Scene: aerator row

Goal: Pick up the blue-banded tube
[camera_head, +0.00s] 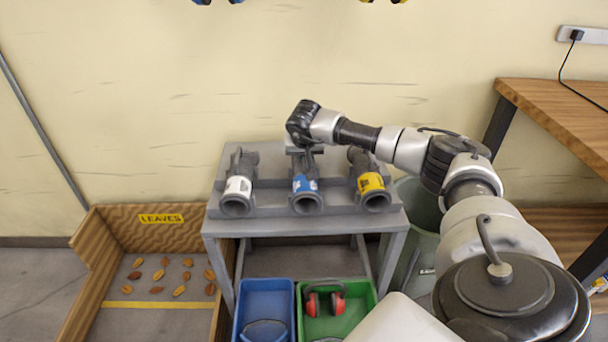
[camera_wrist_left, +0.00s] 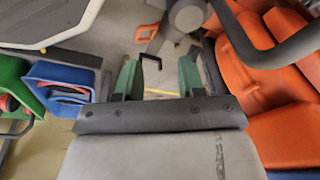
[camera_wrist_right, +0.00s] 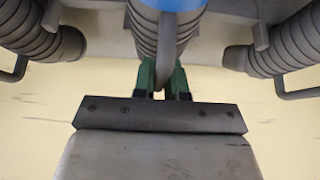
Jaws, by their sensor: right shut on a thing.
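The blue-banded tube (camera_head: 306,187) lies in the middle of the grey stand, between a white-banded tube (camera_head: 237,188) and a yellow-banded tube (camera_head: 371,184). My right gripper (camera_head: 302,150) is over the rear of the blue-banded tube, its fingers mostly hidden by the wrist. In the right wrist view the green fingers (camera_wrist_right: 162,78) are closed on the handle of the blue-banded tube (camera_wrist_right: 175,20). The tube seems to rest in its place on the stand. My left gripper (camera_wrist_left: 158,80) shows in the left wrist view, with its green fingers apart and nothing between them.
A leaf enclosure (camera_head: 92,245) is at left, a wooden bench (camera_head: 560,100) at right. A grey-green barrel (camera_head: 416,232) stands beside the stand.

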